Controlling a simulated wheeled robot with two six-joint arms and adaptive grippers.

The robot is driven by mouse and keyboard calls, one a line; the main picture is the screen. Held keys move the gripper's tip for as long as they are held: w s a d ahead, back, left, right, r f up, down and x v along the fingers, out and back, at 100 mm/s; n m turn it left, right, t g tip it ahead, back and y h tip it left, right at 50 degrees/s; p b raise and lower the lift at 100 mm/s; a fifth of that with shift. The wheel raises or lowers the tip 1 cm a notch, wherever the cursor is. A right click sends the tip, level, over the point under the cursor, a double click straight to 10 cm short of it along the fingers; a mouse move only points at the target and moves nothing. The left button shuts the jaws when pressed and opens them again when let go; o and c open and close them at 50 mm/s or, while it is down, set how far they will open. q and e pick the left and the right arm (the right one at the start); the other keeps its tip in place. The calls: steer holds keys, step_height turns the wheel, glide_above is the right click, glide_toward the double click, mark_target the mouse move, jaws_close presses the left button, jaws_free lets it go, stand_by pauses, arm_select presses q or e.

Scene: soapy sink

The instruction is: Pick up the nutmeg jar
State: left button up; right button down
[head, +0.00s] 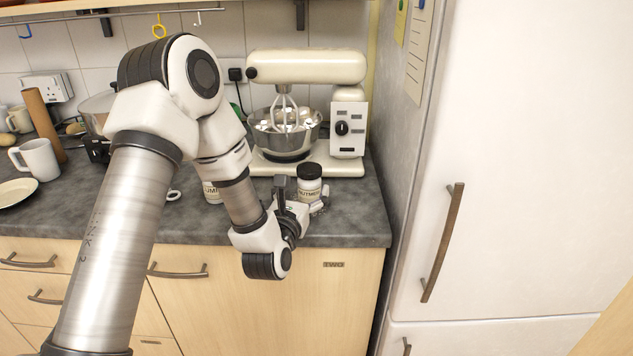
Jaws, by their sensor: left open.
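The nutmeg jar (309,184) is a small jar with a black lid and a pale label reading "NUTMEG". It stands upright on the grey counter near the front right corner, in front of the stand mixer. My left gripper (304,196) is at the jar, with one dark finger at its left side and another part showing at its lower right. The jaws are open and appear to be around the jar; whether they touch it I cannot tell. The jar's lower part is partly hidden by the gripper. My right gripper is not in view.
A cream stand mixer (310,68) with a metal bowl (285,140) stands behind the jar. Another labelled jar (211,192) is partly hidden behind my left arm. A white mug (37,160) and plate (16,192) are at left. A tall white fridge (530,160) bounds the right.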

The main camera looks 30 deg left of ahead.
mark_target(306, 185)
arm_select(q)
steer(key=p+x, duration=0.1)
steer(key=x, duration=0.4)
steer(key=shift+w+a+f, duration=0.1)
steer(key=shift+w+f, duration=0.1)
steer(key=shift+s+r, duration=0.1)
steer(key=shift+s, duration=0.1)
steer(key=shift+c, duration=0.7)
steer(key=c, duration=1.2)
